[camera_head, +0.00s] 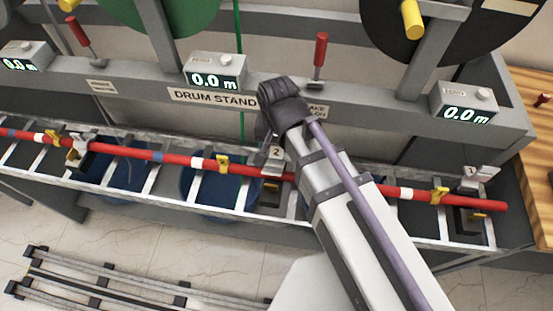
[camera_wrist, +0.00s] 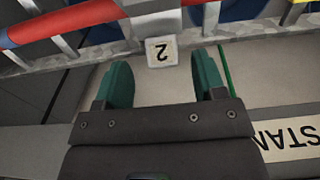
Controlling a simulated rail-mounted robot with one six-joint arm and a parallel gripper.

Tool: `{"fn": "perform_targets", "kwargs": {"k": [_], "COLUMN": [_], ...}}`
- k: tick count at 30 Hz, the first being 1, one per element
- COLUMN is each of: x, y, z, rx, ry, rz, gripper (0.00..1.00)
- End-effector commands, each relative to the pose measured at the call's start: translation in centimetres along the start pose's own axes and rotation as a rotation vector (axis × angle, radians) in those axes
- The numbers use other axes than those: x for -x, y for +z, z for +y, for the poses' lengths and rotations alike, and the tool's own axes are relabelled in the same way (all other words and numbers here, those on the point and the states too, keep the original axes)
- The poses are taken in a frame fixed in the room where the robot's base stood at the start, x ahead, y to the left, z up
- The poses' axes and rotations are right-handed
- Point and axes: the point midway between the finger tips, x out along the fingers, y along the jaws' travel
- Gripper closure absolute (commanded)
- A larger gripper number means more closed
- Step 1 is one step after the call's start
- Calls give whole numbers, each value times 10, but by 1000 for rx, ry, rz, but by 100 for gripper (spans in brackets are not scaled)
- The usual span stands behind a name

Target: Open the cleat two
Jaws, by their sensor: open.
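Cleat two is a grey block with a white plate marked "2" (camera_head: 276,156), set on the ladder-like rail in the middle. In the wrist view its plate (camera_wrist: 162,52) is upside down, just beyond and between my fingertips. The cleat's body (camera_wrist: 153,20) sits over the red bar (camera_wrist: 75,20) and looks closed, though its latch is not clear. My gripper (camera_wrist: 163,75) is open and empty, with two green fingers on either side of the plate and no clear contact. In the head view my dark gripper (camera_head: 268,130) is right above the cleat, partly hidden by my arm.
The long red bar (camera_head: 130,152) with white bands and yellow clips runs along the metal rack (camera_head: 30,160). Another cleat marked "1" (camera_head: 478,172) is at the right end. The drum stand (camera_head: 215,95) with displays and red levers rises behind. Blue drums (camera_head: 225,190) lie below.

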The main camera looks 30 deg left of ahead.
Motion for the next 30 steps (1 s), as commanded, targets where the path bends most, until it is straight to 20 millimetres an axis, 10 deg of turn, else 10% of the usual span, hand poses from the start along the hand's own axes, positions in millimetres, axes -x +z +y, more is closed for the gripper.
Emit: {"fn": "perform_targets", "kwargs": {"k": [3,13,30], "x": [-34,-35,-36], "y": [0,0,0], "z": [0,0,0], "rx": [0,0,0], "ry": [0,0,0], "rz": [0,0,0], "gripper": [36,36,90]}}
